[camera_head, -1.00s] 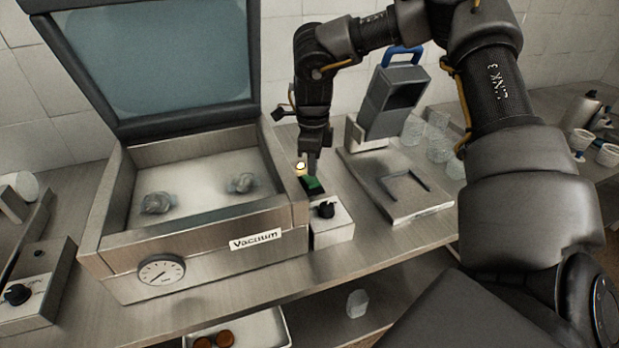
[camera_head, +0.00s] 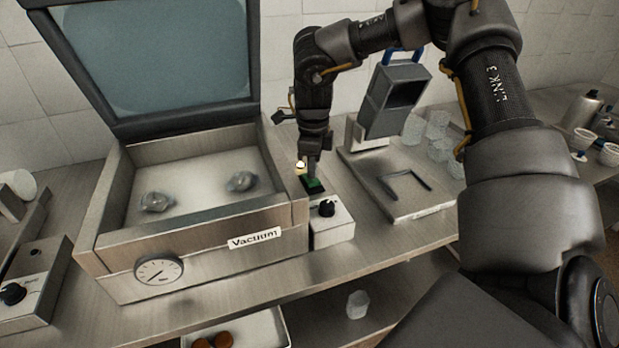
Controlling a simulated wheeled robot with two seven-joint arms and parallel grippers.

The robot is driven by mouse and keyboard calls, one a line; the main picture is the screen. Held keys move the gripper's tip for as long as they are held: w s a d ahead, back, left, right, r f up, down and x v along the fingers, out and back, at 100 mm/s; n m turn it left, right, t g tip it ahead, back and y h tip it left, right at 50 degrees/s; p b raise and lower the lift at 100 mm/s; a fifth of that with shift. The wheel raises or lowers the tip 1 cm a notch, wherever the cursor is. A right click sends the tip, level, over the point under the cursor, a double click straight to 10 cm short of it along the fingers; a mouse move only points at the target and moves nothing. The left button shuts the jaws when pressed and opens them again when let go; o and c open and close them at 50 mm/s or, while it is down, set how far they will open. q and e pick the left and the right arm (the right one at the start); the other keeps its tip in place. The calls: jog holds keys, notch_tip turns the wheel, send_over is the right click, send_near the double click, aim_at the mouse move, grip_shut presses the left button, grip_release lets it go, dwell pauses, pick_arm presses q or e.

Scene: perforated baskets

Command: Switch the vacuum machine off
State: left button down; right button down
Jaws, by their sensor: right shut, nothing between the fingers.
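The vacuum machine (camera_head: 185,262) stands on the bench at left centre with its lid (camera_head: 165,60) raised. Its label reads "Vacuum", and a round gauge (camera_head: 159,270) sits on its front. Two small clear wrapped items lie in its chamber. To its right is a control box (camera_head: 333,229) with a black knob (camera_head: 326,208), a green rocker switch (camera_head: 313,185) and a lit yellowish lamp (camera_head: 301,167). My right gripper (camera_head: 312,174) is shut and empty, pointing down with its tips at the green switch. Whether the tips touch it is hard to tell. My left gripper does not show.
Right of the control box is a metal device (camera_head: 405,190) with a grey hopper and blue handle. Several clear cups stand behind it. Another box with a knob (camera_head: 13,293) is at far left. A white tray (camera_head: 262,325) lies on the shelf below.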

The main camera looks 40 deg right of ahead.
jog(key=shift+f+b, duration=0.65)
jog(key=shift+f, duration=0.1)
jog(key=shift+s+r, duration=0.1)
dwell(0.3)
jog(key=shift+r+p, duration=0.55)
jog(key=shift+r, duration=0.2)
jog(key=shift+r+p, duration=1.5)
jog(key=shift+r, duration=1.2)
